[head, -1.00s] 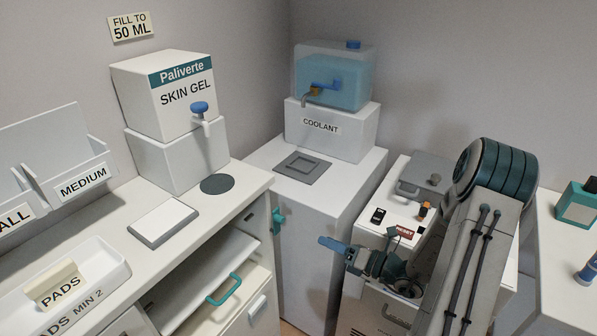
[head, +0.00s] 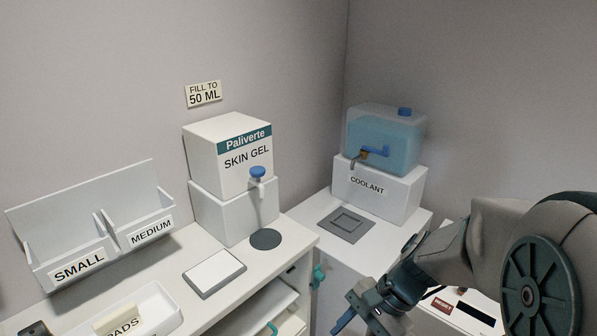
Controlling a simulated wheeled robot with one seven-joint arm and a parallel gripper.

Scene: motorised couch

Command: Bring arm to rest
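My gripper (head: 358,312) is at the lower middle-right of the head view, at the end of my bent arm. It hangs in front of the cabinet under the coolant dispenser, clear of the counter top. A blue finger points down and left. The fingertips are small and partly overlapped, so I cannot tell whether they are open or shut. I see nothing held. My arm fills the lower right and hides part of the white unit with the red label (head: 442,306).
The coolant tank (head: 390,140) stands on a white block at the back. The skin gel dispenser (head: 225,160), a white pad (head: 215,272), size bins (head: 95,240) and a pads tray (head: 165,318) line the left counter. An open drawer (head: 265,305) juts out below.

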